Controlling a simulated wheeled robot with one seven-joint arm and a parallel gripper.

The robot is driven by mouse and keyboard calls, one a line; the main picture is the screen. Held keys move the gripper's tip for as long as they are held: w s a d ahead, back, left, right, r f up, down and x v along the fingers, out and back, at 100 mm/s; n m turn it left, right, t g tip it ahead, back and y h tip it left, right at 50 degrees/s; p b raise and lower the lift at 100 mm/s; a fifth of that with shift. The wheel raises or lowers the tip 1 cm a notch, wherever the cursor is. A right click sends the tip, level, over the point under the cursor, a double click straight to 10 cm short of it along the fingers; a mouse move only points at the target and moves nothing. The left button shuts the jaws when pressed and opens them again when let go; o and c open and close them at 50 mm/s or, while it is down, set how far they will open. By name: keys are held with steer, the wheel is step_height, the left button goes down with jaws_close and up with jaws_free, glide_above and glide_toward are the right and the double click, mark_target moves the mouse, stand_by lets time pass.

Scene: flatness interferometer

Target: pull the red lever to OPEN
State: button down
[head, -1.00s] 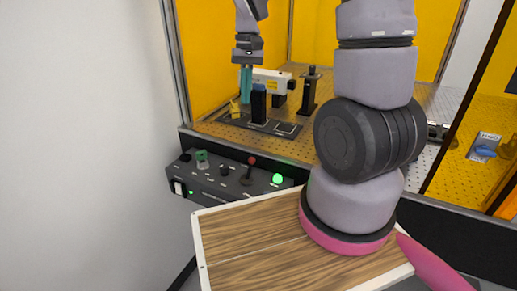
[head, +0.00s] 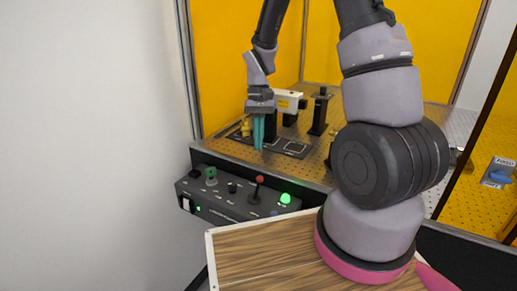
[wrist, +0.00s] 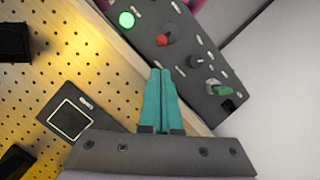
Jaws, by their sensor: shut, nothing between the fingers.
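The red lever (head: 259,180) stands on the grey control box (head: 230,205), with a red ball on a dark stem. In the wrist view its red knob (wrist: 163,39) shows on the box, beyond my fingertips. My gripper (head: 258,148) has teal fingers pointing down over the front of the perforated table, behind the box and apart from the lever. In the wrist view the fingers (wrist: 160,72) are together with nothing between them. The box's small labels, including any OPEN mark, are too small to read.
A lit green lamp (head: 285,198), a black knob (head: 232,188) and a green switch (head: 211,175) flank the lever. The perforated table (head: 315,160) holds a white instrument (head: 288,101) and a black post (head: 319,115) near my gripper. A white wall stands left.

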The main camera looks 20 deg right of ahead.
mark_target(257, 188)
steer(key=x, duration=0.8)
steer(key=shift+a, duration=0.1)
